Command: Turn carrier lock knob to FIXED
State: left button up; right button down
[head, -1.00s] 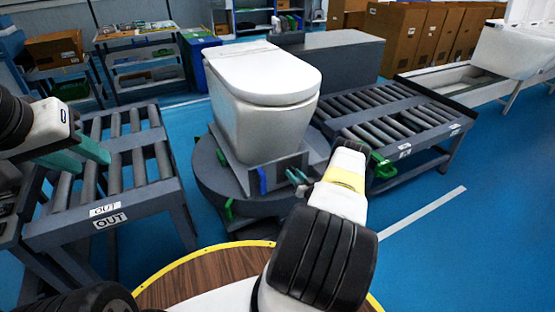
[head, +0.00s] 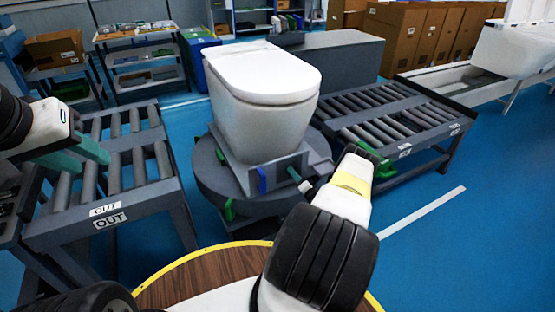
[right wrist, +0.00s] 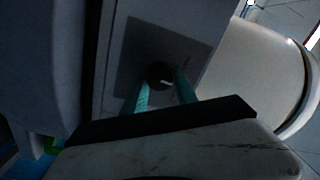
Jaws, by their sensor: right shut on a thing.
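A white toilet (head: 262,100) sits on a grey carrier (head: 285,172) on the round turntable. The carrier's front face has a blue block (head: 263,181) at its left. My right gripper (head: 295,176) is at this front face, with its teal fingertips against it. In the right wrist view, the fingers stand on either side of a small dark round knob (right wrist: 160,74) with a short pale mark, on a dark square plate (right wrist: 165,50). The gripper is shut on this knob. Any FIXED label cannot be made out. My left gripper (head: 88,155) is open and empty over the left roller conveyor.
A roller conveyor marked OUT (head: 110,222) stands at the left, and another conveyor (head: 400,112) at the right. The round grey turntable (head: 212,180) with green tabs is under the carrier.

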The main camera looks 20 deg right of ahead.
jog(key=shift+f+m, duration=0.15)
jog(key=shift+m, duration=3.65)
jog(key=c, duration=1)
grip_release()
jog(key=shift+o, duration=0.2)
jog(key=shift+s, duration=0.1)
jog(key=s, duration=0.7)
jog(key=shift+s+d+f, duration=0.2)
jog(key=shift+s+d, duration=0.1)
jog(key=shift+d, duration=0.05)
